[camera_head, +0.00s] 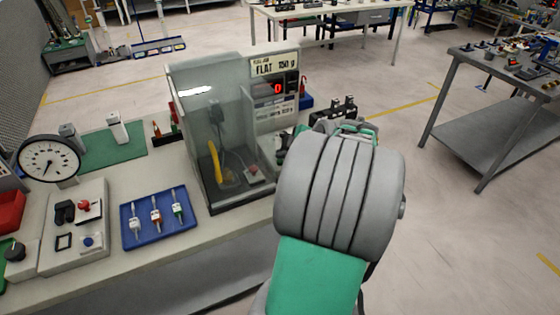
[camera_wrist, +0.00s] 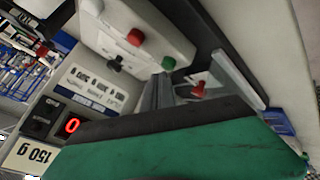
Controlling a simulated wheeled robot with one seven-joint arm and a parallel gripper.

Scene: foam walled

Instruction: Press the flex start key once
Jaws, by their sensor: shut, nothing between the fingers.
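The test machine (camera_head: 220,130) stands on the bench with a clear hood and a sign reading "FLAT 150 g". Its red display (camera_head: 278,88) shows 0. In the wrist view, tilted, the display (camera_wrist: 72,125) sits beside a white label panel. A light control panel (camera_wrist: 150,45) carries a red button (camera_wrist: 135,37), a green button (camera_wrist: 168,63) and a black control (camera_wrist: 115,65). I cannot read which is the flex start key. My gripper (camera_wrist: 163,82) is shut and empty, its tips close to the green button; contact cannot be told. In the head view my arm hides the fingers.
Left of the machine are a blue tray (camera_head: 130,238) with several small parts, a control box (camera_head: 78,256) and a round dial (camera_head: 48,160). A red knob (camera_wrist: 200,88) lies right of the fingers in the wrist view. A grey table (camera_head: 500,115) stands apart at right.

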